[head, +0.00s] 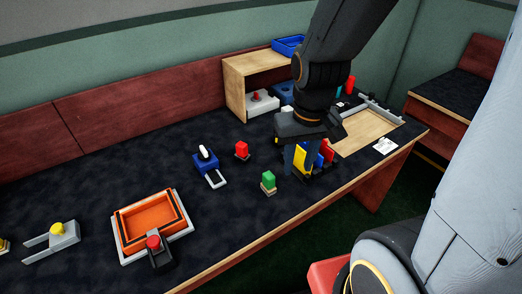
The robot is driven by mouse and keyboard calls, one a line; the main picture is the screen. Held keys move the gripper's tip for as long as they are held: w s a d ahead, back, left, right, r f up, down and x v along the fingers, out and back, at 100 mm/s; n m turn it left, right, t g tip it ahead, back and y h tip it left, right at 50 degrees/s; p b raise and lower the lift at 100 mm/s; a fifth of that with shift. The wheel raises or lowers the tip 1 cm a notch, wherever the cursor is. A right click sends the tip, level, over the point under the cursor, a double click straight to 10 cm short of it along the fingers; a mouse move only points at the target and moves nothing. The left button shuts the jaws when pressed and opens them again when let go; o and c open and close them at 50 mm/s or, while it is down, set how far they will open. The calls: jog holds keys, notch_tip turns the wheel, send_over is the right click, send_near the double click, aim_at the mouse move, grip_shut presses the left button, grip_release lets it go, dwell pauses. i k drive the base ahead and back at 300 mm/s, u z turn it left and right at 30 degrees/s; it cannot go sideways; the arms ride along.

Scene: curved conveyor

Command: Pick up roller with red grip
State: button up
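I cannot tell for certain which thing is the roller with the red grip. Several small things show red: a red-topped piece (241,148) in the middle of the table, a black piece with a red knob (153,243) at the front of the orange tray, and a red upright piece (349,84) at the back right. My gripper (303,160) points down over the right part of the table, beside or around a group of yellow, blue and red upright pieces (326,152). My arm and hand hide part of that group. Whether the fingers hold anything is unclear.
An orange tray (121,238) lies at front left. A blue block with a white top (206,162) and a green block (268,179) stand mid-table. A wooden shelf (235,88) stands behind, a wooden board (365,132) at right. The dark table (90,160) is clear at back left.

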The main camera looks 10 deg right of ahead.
aim_at(241, 154)
jog(key=z, duration=0.7)
jog(key=i, duration=0.65)
jog(key=u, duration=1)
